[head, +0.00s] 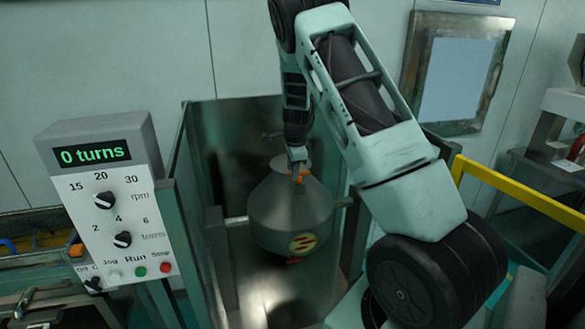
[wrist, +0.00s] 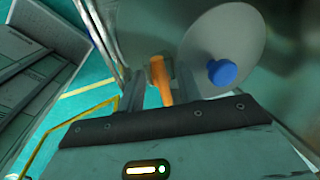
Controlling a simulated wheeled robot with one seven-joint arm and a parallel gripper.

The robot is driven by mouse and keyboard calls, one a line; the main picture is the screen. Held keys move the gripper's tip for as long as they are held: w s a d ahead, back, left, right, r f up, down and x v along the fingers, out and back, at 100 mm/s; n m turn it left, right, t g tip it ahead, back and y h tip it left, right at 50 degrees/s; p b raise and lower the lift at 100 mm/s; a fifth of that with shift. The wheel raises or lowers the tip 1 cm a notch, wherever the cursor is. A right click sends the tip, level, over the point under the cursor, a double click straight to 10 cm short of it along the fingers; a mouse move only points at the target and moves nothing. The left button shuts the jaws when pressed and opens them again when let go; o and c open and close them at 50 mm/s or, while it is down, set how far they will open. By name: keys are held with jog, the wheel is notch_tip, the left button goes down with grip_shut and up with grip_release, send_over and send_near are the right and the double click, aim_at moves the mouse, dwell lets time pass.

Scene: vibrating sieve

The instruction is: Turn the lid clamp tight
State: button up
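The lid clamp is an orange handle (wrist: 160,80) at the top of the grey cone-shaped vessel (head: 290,215). It also shows as a small orange piece in the head view (head: 299,175). My gripper (wrist: 160,86) has its two fingers on either side of the handle, with a gap on the left side, so it looks open around it. In the head view my gripper (head: 297,160) reaches down to the vessel's top and partly hides the clamp. A grey disc (wrist: 235,40) with a blue knob (wrist: 222,72) shows beside the handle in the wrist view.
Dark panels (head: 185,180) enclose the vessel on the left and behind. A control box (head: 110,200) at the left reads "0 turns". A yellow rail (head: 520,195) runs on the right. My arm covers the right side of the bay.

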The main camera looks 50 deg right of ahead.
jog(key=shift+x, duration=0.75)
grip_shut()
